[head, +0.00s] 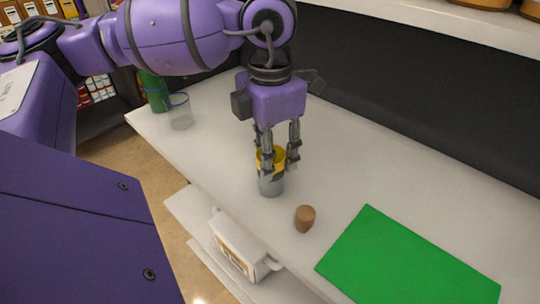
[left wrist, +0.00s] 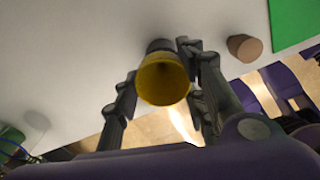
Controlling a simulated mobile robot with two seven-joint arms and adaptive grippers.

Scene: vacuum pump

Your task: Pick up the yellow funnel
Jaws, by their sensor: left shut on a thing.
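The yellow funnel (head: 271,155) is between the fingers of my left gripper (head: 276,165), which is shut on it. In the left wrist view the funnel (left wrist: 164,82) shows its wide round mouth toward the camera, with the fingers of the gripper (left wrist: 160,92) on either side. Directly below the funnel is a grey cylindrical vessel (head: 271,185) on the white shelf. I cannot tell whether the funnel still touches this vessel. My right gripper is not in view.
A brown stopper (head: 305,218) stands to the right of the vessel on the white shelf (head: 400,190). A green mat (head: 405,262) lies further right. A clear glass (head: 179,111) and a green bottle (head: 153,92) stand at the far left end. A white box (head: 238,248) sits on the lower shelf.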

